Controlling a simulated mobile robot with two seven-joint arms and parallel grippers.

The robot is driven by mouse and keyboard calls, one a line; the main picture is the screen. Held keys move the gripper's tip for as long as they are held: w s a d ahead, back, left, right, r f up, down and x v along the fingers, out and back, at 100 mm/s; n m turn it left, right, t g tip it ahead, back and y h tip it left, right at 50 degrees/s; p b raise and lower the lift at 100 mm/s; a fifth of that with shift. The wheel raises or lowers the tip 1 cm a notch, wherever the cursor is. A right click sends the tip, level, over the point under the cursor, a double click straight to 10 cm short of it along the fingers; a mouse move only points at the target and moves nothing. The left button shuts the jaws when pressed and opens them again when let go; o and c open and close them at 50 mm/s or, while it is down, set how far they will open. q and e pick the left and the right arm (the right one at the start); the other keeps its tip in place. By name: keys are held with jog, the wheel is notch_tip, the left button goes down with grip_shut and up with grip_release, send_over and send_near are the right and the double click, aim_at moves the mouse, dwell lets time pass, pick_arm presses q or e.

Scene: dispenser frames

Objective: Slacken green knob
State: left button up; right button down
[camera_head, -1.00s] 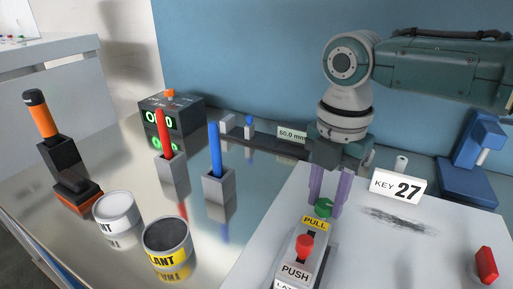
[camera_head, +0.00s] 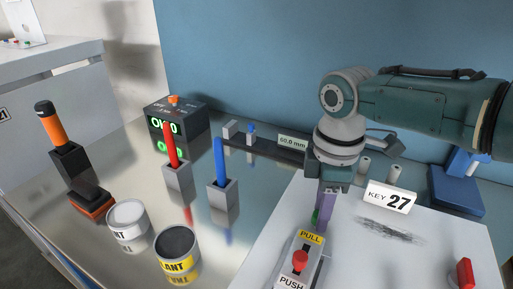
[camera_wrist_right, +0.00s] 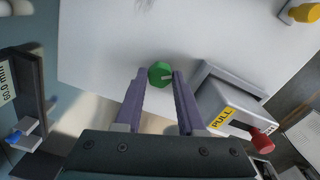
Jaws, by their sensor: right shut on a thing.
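The green knob (camera_wrist_right: 160,74) shows in the right wrist view between the tips of my right gripper (camera_wrist_right: 160,78). It has a pale mark on its top, pointing right. In the head view only a thin green sliver of the knob (camera_head: 315,217) shows behind the purple fingers of my right gripper (camera_head: 320,222), just behind the yellow PULL label. The fingers point down and are shut on the knob. The knob's base is hidden in the head view. My left gripper is not in view.
A KEY 27 sign (camera_head: 390,197) stands to the right. A red handle (camera_head: 465,273) is at the front right. Cans, pen holders and a display box (camera_head: 178,122) stand on the left.

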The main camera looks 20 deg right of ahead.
jog(key=m+p, duration=0.1)
jog(key=m, duration=0.2)
jog(key=shift+a+r+m, duration=0.1)
jog(key=shift+r+m, duration=0.05)
jog(key=shift+m, duration=0.15)
jog(key=shift+m+p, duration=0.35)
jog(key=shift+m, duration=1.35)
jog(key=c, duration=0.5)
grip_release()
notch_tip(320, 180, up, 10)
jog(key=p, duration=0.4)
